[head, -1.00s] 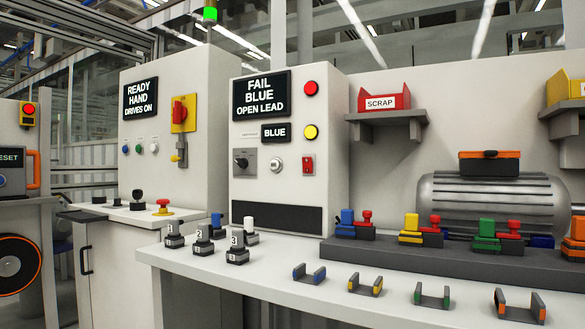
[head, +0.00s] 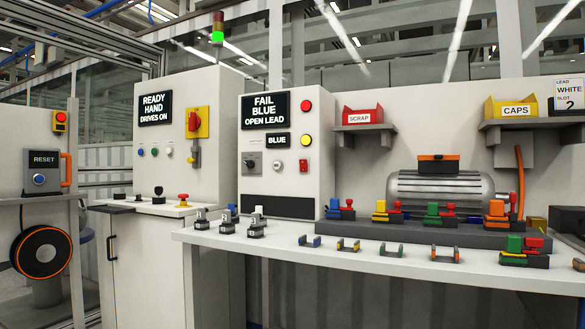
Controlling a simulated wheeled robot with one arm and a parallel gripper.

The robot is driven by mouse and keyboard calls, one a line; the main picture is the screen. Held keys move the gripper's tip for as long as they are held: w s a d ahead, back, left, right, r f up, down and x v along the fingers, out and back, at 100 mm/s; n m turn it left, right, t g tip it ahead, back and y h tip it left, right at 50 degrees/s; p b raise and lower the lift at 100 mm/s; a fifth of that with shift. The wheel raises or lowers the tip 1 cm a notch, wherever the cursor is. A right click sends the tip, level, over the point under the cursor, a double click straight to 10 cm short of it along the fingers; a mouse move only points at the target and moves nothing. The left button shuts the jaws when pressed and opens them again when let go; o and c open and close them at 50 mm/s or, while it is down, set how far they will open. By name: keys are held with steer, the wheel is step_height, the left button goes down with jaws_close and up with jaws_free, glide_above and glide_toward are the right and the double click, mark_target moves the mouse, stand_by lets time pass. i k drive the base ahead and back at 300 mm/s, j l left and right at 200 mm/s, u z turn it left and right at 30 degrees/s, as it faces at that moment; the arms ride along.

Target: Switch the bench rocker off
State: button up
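The bench test cabinet (head: 284,196) stands at the middle, with a display (head: 264,110) reading FAIL BLUE OPEN LEAD and a smaller BLUE label (head: 277,140). A small red switch (head: 303,166) at the panel's lower right looks like the rocker. Its on or off position is too small to tell. Beside it are a round silver selector (head: 278,167) and a black rotary knob (head: 251,164). A red button (head: 306,105) and a yellow button (head: 305,141) sit above. My gripper is not in view.
The white bench (head: 300,252) carries numbered blocks (head: 228,224), small clips (head: 348,245) and colored connectors on a grey rail (head: 400,232). A drives cabinet (head: 180,135) stands left, a RESET station (head: 42,172) farther left. SCRAP (head: 362,115) and CAPS (head: 512,108) bins sit on shelves.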

mark_target(302, 163)
steer(key=i+j+z, duration=0.15)
steer(key=i, duration=0.4)
steer(key=i+j+z, duration=0.15)
steer(key=i, duration=0.45)
